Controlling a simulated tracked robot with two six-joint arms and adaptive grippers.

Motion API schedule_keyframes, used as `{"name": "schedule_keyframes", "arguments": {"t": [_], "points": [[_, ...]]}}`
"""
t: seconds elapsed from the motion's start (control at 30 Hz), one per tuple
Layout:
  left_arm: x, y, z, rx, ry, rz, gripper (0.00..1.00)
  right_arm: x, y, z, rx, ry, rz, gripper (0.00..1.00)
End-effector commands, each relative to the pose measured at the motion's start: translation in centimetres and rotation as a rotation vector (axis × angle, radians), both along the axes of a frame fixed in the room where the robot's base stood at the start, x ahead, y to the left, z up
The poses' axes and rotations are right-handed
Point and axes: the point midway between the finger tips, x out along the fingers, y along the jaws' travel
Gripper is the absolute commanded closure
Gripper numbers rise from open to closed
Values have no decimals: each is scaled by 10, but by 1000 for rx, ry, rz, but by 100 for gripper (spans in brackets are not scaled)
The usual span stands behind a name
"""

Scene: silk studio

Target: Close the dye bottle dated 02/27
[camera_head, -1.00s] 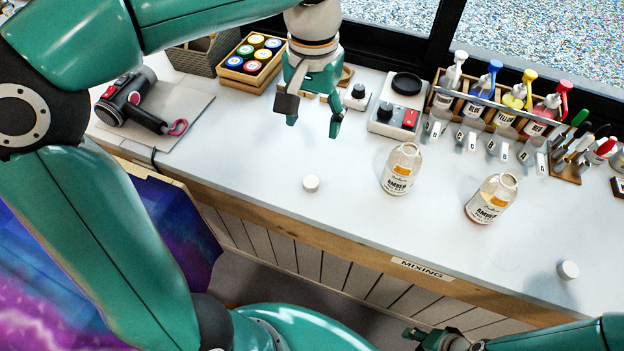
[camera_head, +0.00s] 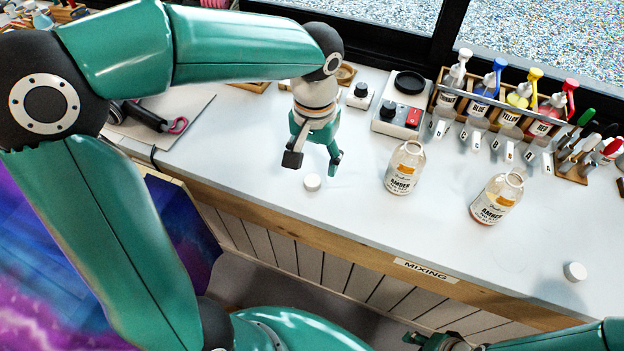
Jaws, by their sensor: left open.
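Two open amber dye bottles stand upright on the white counter: the left bottle (camera_head: 404,172) and the right bottle (camera_head: 494,203). Both have an orange tag above an "AMBER" label; any dates are too small to read. One white cap (camera_head: 312,182) lies on the counter left of the left bottle. Another white cap (camera_head: 574,271) lies near the counter's front edge at the right. My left gripper (camera_head: 313,162) is open and empty, pointing down just above and behind the left cap. My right gripper (camera_head: 432,338) is partly seen at the bottom edge, low in front of the counter.
A rack of pump bottles (camera_head: 492,112) stands at the back right, with small labelled spouts before it. Tools (camera_head: 583,148) stand at the far right. The counter between bottles and front edge (camera_head: 400,232) is clear.

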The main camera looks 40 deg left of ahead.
Motion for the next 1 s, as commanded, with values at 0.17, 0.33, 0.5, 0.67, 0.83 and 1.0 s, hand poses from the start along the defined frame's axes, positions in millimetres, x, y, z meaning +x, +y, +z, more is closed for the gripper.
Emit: {"name": "schedule_keyframes", "arguments": {"t": [0.17,0.33,0.5,0.67,0.83,1.0], "points": [[-4,0,-14,0,4,-1,36,0,0,-1,0,0,0,60],[-9,-1,-39,1,4,-1,36,0,0,-2,0,0,0,60],[-8,-1,-52,0,1,0,36,0,0,-3,0,0,0,60],[-8,-1,-52,0,0,0,36,0,0,-3,0,0,0,60],[-8,-1,-52,0,0,0,36,0,0,-3,0,0,0,60],[-8,-1,-52,0,0,0,63,0,0,-3,0,0,0,60]]}}
